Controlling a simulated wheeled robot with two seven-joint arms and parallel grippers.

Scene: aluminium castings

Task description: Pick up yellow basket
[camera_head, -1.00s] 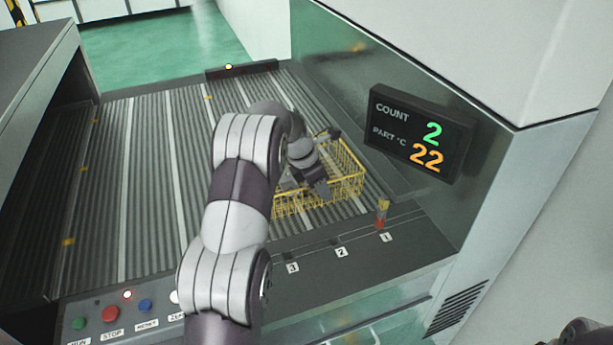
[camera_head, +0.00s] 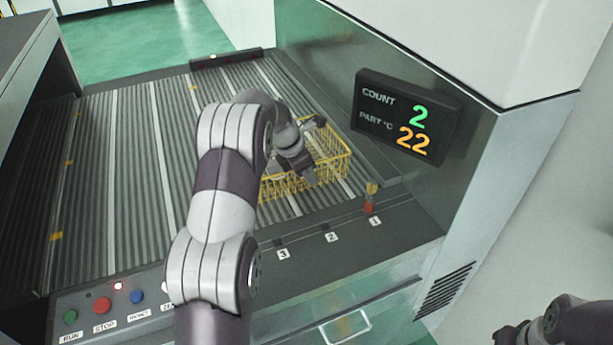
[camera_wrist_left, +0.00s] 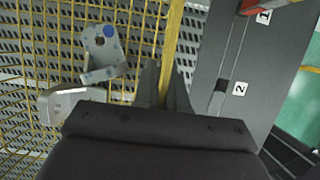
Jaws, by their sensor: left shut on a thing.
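The yellow wire basket (camera_head: 336,172) stands on the ribbed conveyor, beside the right wall of the machine. My left gripper (camera_head: 309,176) reaches over its near side, partly hiding it. In the left wrist view, the gripper fingers (camera_wrist_left: 164,88) are shut on the basket's yellow rim bar (camera_wrist_left: 173,40). Inside the basket lie a grey casting with a blue dot (camera_wrist_left: 101,52) and another pale casting (camera_wrist_left: 62,102). I see no clear gap under the basket. My right gripper (camera_head: 508,336) is cut off at the bottom right; its jaws cannot be made out.
The conveyor (camera_head: 110,190) is clear to the left. A front ledge carries markers 1, 2 and 3, with a red-and-yellow post (camera_head: 370,198) near marker 1. A display (camera_head: 405,115) juts from the right wall. Buttons (camera_head: 103,305) line the front left.

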